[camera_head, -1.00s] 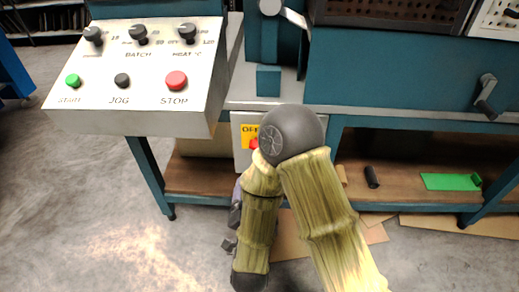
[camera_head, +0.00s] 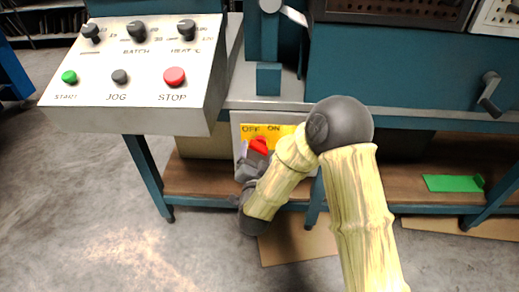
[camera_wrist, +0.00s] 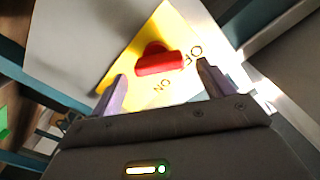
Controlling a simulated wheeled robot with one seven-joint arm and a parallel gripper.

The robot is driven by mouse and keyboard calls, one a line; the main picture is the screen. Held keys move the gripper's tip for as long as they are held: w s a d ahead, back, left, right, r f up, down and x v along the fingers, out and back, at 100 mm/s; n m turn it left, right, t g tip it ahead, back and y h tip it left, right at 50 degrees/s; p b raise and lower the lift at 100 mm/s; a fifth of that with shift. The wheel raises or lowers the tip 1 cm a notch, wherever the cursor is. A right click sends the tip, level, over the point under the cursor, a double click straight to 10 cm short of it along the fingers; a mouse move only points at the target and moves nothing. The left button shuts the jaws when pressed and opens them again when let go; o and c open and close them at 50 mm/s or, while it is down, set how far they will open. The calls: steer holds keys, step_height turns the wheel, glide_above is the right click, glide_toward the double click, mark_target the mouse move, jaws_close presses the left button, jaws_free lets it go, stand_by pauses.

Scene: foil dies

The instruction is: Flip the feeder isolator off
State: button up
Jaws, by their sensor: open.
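The feeder isolator is a red handle (camera_head: 258,145) on a yellow plate (camera_head: 285,129) marked OFF on the left and ON on the right. The plate is on a grey box under the machine bench. In the wrist view the red handle (camera_wrist: 160,62) lies ahead of my gripper (camera_wrist: 161,84), between the lines of its two fingers. The fingers are open with nothing between them, and I see no contact. In the head view my gripper (camera_head: 250,160) is just below and left of the handle, partly covering it. Which label the handle points at is unclear.
A sloped control panel (camera_head: 130,75) with green, black and red buttons and several knobs overhangs at upper left. The bench's teal front (camera_head: 410,70) is above the box. A green piece (camera_head: 452,183) lies on the wooden lower shelf (camera_head: 405,180) at right.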

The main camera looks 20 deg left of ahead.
mark_target(258, 151)
steer(key=shift+b+x, duration=0.35)
steer(key=shift+x, duration=1.55)
steer(key=c, duration=1)
steer(key=shift+a+n, duration=0.1)
steer(key=shift+n, duration=0.3)
steer(key=n+p, duration=0.1)
steer(key=n, duration=0.2)
steer(key=shift+s+a+p, duration=0.1)
steer(key=shift+p, duration=0.3)
steer(key=shift+f+n+p, duration=0.1)
steer(key=shift+n+p, duration=0.5)
steer(key=shift+n, duration=0.9)
